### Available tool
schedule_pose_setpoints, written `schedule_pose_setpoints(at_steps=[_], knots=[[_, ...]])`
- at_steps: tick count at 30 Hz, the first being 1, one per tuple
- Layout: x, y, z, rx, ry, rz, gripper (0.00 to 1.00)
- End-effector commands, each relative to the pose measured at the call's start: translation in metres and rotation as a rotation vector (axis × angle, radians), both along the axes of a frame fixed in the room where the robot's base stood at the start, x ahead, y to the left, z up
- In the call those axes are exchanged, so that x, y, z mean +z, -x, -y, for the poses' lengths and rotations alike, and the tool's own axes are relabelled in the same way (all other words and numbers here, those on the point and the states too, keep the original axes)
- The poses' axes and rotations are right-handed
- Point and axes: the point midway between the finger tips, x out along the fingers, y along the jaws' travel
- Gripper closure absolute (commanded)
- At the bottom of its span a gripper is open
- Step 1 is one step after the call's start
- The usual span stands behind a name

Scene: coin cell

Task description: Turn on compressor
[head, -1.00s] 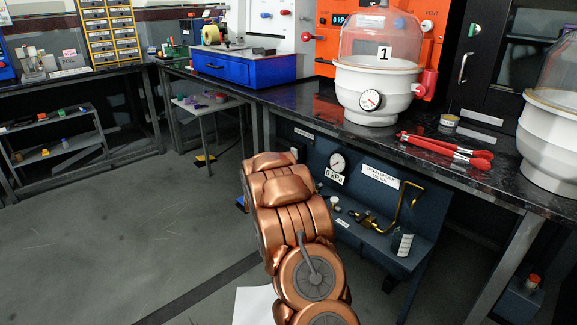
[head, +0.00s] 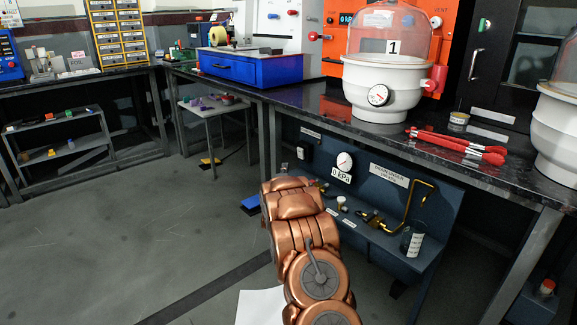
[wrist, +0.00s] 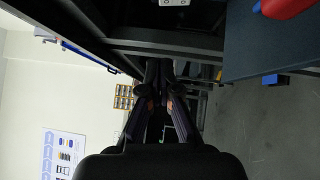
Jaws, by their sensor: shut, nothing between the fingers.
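I cannot make out a clear compressor in either view. A red rounded body (wrist: 288,8) with a bit of blue is cut off at the upper right corner of the wrist view; I cannot tell what it is. My gripper (wrist: 160,70) shows in the wrist view, its dark fingers close together and shut with nothing between them. It hangs in open space, apart from anything I can see. In the head view my arm reaches down in front of a dark blue panel (head: 395,232) under the bench, and the gripper itself is hidden.
The panel carries a gauge (head: 344,161) labelled 0 kPa and a brass pipe (head: 421,205). The black bench (head: 330,125) above bears a white vacuum chamber (head: 375,80) marked 1 and red-handled tongs (head: 458,145). A small grey table (head: 213,108) stands left.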

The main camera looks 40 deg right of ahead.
Motion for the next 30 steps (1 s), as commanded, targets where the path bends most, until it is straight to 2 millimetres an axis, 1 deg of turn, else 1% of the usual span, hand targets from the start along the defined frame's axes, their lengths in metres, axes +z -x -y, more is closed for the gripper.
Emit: schedule_pose_setpoints(at_steps=[2, 7, 12, 30], knots=[[-0.002, -0.004, 0.005, -0.001, -0.001, -0.001, 1.0], [0.002, -0.015, 0.017, -0.001, 0.002, 0.004, 1.0], [0.002, -0.025, 0.027, -0.001, 0.001, 0.0, 1.0], [0.007, -0.056, 0.059, -0.002, 0.001, 0.001, 1.0]])
